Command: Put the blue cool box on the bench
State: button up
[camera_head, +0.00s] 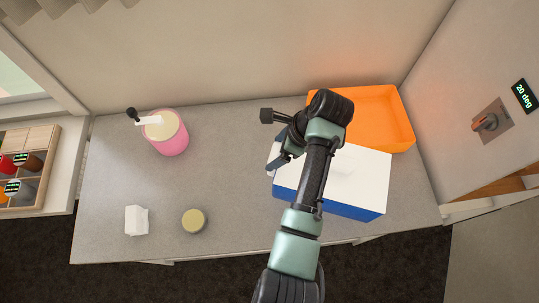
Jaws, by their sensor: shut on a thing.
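The blue cool box (345,203) has blue sides and a white lid (365,175). It is at the right part of the grey bench (240,180), close to the front edge, in front of an orange tray. I cannot tell whether its base touches the bench or hangs a little above it. My arm crosses over the box and hides part of its lid and front. My gripper (281,163) is at the box's left end, shut on the box. The exact place of the grip is mostly hidden by my wrist.
The open orange tray (398,130) stands at the back right, right behind the box. A pink container (172,143) with a pump-like top, a white block (136,220) and a round tan-topped jar (194,221) stand on the left. The bench's middle is clear. A wall with a knob (487,122) bounds the right.

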notch_tip(320, 180, down, 6)
jog(key=shift+r, duration=0.1)
jog(key=o, duration=1.5)
jog(key=shift+o, duration=0.2)
